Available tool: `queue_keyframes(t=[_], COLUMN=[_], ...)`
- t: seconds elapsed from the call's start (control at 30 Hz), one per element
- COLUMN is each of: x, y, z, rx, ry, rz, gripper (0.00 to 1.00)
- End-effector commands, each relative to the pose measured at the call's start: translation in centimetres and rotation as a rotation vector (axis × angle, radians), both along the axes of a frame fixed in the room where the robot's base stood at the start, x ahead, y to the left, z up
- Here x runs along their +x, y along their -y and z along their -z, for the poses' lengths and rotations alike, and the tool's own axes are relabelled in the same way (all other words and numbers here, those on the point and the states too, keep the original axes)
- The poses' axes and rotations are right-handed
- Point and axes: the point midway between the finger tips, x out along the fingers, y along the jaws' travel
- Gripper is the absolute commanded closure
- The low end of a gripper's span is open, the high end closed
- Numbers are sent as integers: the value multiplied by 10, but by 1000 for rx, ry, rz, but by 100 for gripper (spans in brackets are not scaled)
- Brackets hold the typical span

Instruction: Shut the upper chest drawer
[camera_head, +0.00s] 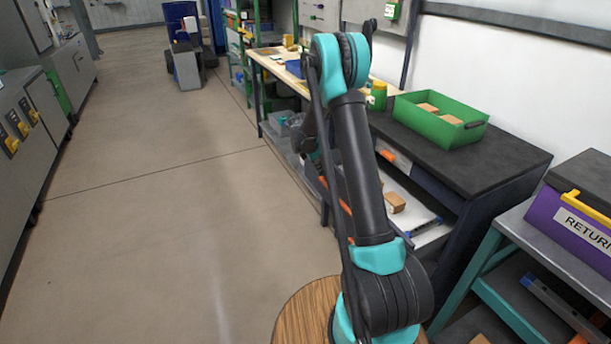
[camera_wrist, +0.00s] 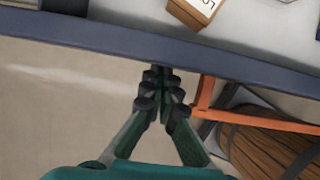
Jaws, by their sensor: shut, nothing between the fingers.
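The chest (camera_head: 505,165) has a black top and stands right of my arm in the head view. A drawer with a pale inside (camera_head: 432,236) is pulled out from it, left toward the aisle. A panel above that drawer carries an orange piece (camera_head: 388,155) and a pale label. I cannot tell for sure which drawer is out. In the wrist view its dark blue front edge (camera_wrist: 235,62) crosses the top, with an orange handle (camera_wrist: 245,117) on the outside. My gripper (camera_wrist: 160,73) is shut and empty, its tips at that edge; contact is unclear. My arm hides part of the drawer front.
A tan box (camera_head: 396,203) and a blue tool (camera_head: 424,226) lie in the drawer. A green crate (camera_head: 440,120) with boxes sits on the chest. A purple bin (camera_head: 575,225) stands on a table to the right. The aisle floor (camera_head: 150,200) at left is clear.

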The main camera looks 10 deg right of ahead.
Motion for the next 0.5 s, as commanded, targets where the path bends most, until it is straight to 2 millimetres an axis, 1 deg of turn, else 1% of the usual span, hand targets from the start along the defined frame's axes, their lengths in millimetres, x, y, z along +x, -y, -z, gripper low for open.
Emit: queue_keyframes(t=[0.03, 0.2, 0.4, 0.5], x=[5, 19, 32, 37], y=[16, 58, 99, 114], z=[0, 0, 0, 0], rx=[-1, 0, 0, 0], ry=[0, 1, 0, 1], rz=[4, 4, 2, 2], gripper=[100, 100, 100, 100])
